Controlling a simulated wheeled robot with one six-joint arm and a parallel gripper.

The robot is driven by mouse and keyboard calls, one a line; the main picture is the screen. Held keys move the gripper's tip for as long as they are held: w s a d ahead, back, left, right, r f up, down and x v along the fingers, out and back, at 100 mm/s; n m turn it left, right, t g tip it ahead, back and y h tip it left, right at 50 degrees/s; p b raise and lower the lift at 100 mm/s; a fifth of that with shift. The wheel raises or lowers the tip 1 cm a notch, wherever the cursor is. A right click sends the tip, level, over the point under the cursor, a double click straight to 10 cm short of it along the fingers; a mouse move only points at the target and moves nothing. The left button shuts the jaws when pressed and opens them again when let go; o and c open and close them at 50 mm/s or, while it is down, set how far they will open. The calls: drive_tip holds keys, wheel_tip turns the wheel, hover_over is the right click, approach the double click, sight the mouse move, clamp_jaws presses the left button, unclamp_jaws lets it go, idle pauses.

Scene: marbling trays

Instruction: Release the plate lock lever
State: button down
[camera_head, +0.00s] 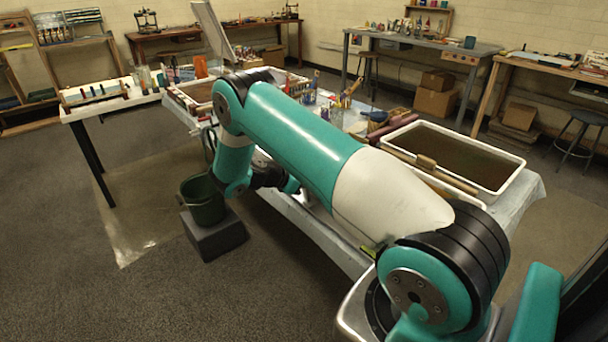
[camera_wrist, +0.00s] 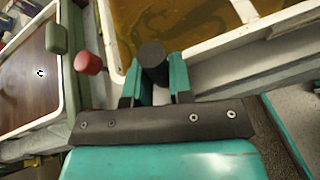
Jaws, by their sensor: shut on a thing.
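In the wrist view, my gripper (camera_wrist: 157,78) has its two teal fingers closed on a dark round knob (camera_wrist: 152,54). The knob stands at the near rim of a white tray. I cannot tell for certain that it is the plate lock lever, as its lower part is hidden by the fingers. A red knob (camera_wrist: 88,63) on a short stem stands apart, left of the fingers. In the head view, my arm hides the knob and most of my gripper.
The white tray (camera_wrist: 221,44) holds amber liquid. In the head view, a dark green bucket (camera_head: 203,205) stands on a grey block (camera_head: 214,237) beside the covered table.

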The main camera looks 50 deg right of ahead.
idle(0.3)
drive_tip(key=c, duration=1)
unclamp_jaws()
drive_tip(key=shift+w+a, duration=0.1)
drive_tip(key=shift+a, duration=0.05)
drive_tip(key=b+v, duration=0.2)
drive_tip(key=v, duration=1.5)
drive_tip(key=shift+a, duration=0.1)
